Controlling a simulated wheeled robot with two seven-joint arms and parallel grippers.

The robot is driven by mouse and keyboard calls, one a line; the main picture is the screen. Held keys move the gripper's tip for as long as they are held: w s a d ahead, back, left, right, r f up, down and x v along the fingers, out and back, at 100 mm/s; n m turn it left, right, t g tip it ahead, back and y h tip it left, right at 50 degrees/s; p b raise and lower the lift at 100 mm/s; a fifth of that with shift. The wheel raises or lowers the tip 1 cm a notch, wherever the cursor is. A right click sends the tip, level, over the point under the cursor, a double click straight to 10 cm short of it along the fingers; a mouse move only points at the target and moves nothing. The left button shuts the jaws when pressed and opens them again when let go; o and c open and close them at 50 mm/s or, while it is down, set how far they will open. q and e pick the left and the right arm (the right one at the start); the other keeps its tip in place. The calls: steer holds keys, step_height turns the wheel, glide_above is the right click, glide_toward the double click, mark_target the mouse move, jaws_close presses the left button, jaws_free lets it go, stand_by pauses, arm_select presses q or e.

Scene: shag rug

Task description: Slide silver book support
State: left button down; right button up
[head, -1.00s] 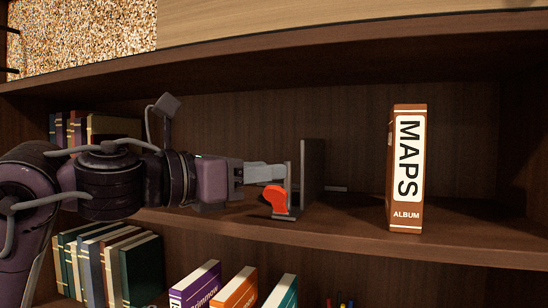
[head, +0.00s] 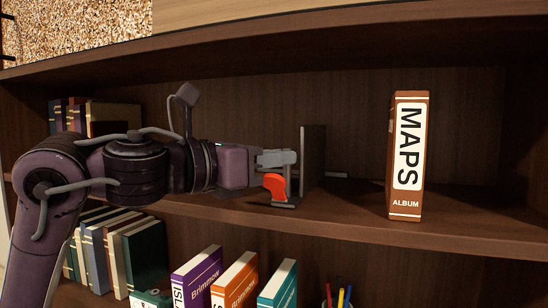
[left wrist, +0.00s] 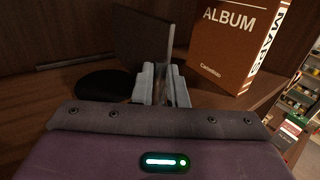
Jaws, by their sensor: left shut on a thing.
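The silver book support (head: 312,158) is an upright dark grey plate on the middle shelf, left of the album. Its broad face also shows in the left wrist view (left wrist: 143,38). My left gripper (head: 290,160) reaches in from the left and is shut on the plate's near edge; in the left wrist view, its fingers (left wrist: 160,84) are close together at that edge. A red piece with a grey foot (head: 274,186) shows just below the fingers; I cannot tell what it belongs to. My right gripper is not in view.
A brown MAPS album (head: 406,155) stands upright to the right, with bare shelf (head: 350,200) between it and the support. Books (head: 110,118) stand at the left rear. More books (head: 236,280) are on the shelf below.

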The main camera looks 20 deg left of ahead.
arm_select(q)
steer(key=shift+a, duration=0.2)
steer(key=a+b, duration=0.1)
steer(key=a, duration=0.3)
steer(key=a+b, duration=0.1)
steer(key=a, duration=0.3)
steer(key=shift+w+a, duration=0.2)
steer(key=shift+a, duration=0.5)
steer(key=c, duration=1.6)
jaws_free()
steer(key=shift+d, duration=0.1)
steer(key=shift+o, duration=0.7)
